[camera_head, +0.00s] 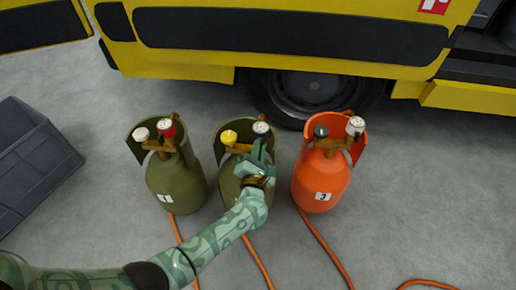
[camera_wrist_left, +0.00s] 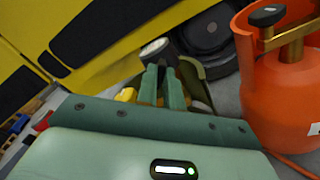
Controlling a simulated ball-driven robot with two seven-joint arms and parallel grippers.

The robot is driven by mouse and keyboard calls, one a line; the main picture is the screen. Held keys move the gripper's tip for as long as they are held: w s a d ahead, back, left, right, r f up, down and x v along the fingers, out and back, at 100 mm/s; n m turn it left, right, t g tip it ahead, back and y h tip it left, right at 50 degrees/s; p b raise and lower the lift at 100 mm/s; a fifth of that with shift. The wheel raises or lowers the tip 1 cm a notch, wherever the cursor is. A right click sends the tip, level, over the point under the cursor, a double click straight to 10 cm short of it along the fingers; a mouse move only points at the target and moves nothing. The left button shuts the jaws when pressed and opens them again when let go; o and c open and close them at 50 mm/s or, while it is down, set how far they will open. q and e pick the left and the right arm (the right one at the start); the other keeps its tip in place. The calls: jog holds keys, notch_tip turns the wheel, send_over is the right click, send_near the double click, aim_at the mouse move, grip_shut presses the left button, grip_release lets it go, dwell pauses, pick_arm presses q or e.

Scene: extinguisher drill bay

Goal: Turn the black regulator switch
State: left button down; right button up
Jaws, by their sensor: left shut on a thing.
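The black switch (camera_head: 321,131) sits on top of the orange cylinder (camera_head: 318,183) at the right of the row, on its brass regulator, beside a white gauge (camera_head: 355,126). It also shows in the left wrist view (camera_wrist_left: 267,15) at the upper right. My left gripper (camera_head: 257,148) is at the middle olive cylinder (camera_head: 229,187), away from the black switch. Its fingers are shut at the gauge (camera_head: 261,127) of that cylinder; the exact grip is partly hidden. The yellow switch (camera_head: 229,137) is just left of the fingers. My right gripper is not in view.
Another olive cylinder (camera_head: 175,185) with a red switch (camera_head: 169,130) stands at the left. Orange hoses (camera_head: 323,246) run along the floor. A dark crate (camera_head: 35,160) is at far left. A yellow vehicle (camera_head: 180,68) stands close behind the cylinders.

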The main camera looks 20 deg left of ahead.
pick_arm(q)
jog(key=shift+d+f+m+p, duration=0.1)
jog(key=shift+m+p, duration=0.3)
jog(key=shift+m, duration=2.05)
jog(key=shift+f+m+p, duration=0.1)
jog(key=shift+m+p, duration=0.3)
jog(key=shift+m, duration=2.05)
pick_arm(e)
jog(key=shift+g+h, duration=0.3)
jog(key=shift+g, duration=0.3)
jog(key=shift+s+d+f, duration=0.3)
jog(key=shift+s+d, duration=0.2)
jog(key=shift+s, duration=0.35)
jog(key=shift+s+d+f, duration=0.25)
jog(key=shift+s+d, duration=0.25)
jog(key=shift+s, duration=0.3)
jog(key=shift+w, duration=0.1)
pick_arm(q)
jog(key=c, duration=1.5)
grip_release()
jog(key=shift+r, duration=0.1)
